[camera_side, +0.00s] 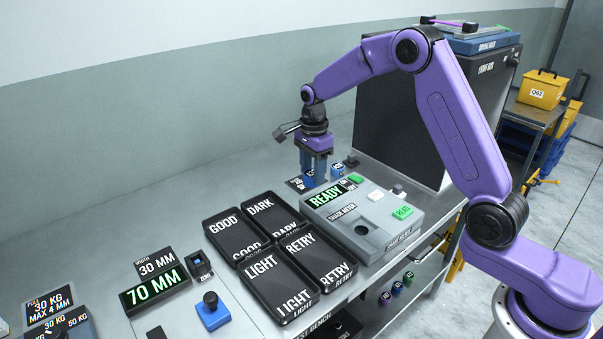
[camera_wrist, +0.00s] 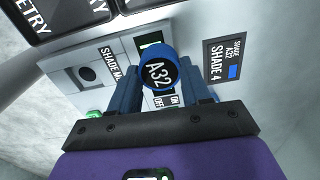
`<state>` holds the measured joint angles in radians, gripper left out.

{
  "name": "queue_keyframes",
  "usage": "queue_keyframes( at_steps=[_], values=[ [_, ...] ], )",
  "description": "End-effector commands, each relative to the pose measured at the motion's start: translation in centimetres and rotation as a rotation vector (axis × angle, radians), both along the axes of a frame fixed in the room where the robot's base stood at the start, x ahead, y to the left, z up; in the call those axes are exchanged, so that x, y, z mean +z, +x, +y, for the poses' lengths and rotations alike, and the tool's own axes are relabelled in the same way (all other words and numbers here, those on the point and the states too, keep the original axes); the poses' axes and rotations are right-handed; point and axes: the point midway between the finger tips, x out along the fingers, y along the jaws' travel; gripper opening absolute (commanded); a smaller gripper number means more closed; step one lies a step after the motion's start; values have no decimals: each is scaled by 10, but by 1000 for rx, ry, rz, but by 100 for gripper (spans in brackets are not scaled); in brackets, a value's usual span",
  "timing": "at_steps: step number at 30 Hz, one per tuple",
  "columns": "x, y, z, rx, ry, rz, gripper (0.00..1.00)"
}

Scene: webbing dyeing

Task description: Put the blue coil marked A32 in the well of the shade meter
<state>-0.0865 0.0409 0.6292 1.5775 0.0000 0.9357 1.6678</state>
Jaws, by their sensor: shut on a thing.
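The blue coil marked A32 (camera_wrist: 158,72) is between the fingers of my gripper (camera_wrist: 163,88), its black labelled face toward the wrist camera. My gripper (camera_side: 315,172) is shut on it, pointing down behind the shade meter. The shade meter (camera_side: 385,215) is a pale grey box with a green-lit READY display (camera_side: 325,196). In the wrist view the well (camera_wrist: 87,73) lies to the left of the coil. I cannot tell how high the coil is held.
A shade card (camera_wrist: 226,60) reads A32, SHADE 4. Another blue item (camera_side: 337,169) stands just right of my gripper. Four-way black trays for GOOD, DARK (camera_side: 270,214), LIGHT (camera_side: 277,285) and RETRY lie left of the meter. A large black light box (camera_side: 400,120) stands behind.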

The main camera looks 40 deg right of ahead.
Motion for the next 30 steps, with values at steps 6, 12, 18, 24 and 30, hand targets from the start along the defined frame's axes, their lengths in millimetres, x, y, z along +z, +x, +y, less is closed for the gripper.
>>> queue_keyframes(
  at_steps=[6, 12, 18, 24, 30],
  values=[
    [17, -36, -2, 0, 0, -3, 18],
    [26, -57, -3, 1, 0, -2, 18],
    [29, -67, -4, 36, 0, -1, 18],
    [28, -77, -8, 251, 0, -1, 18],
    [26, -91, -14, 569, 0, -1, 18]
  ],
)
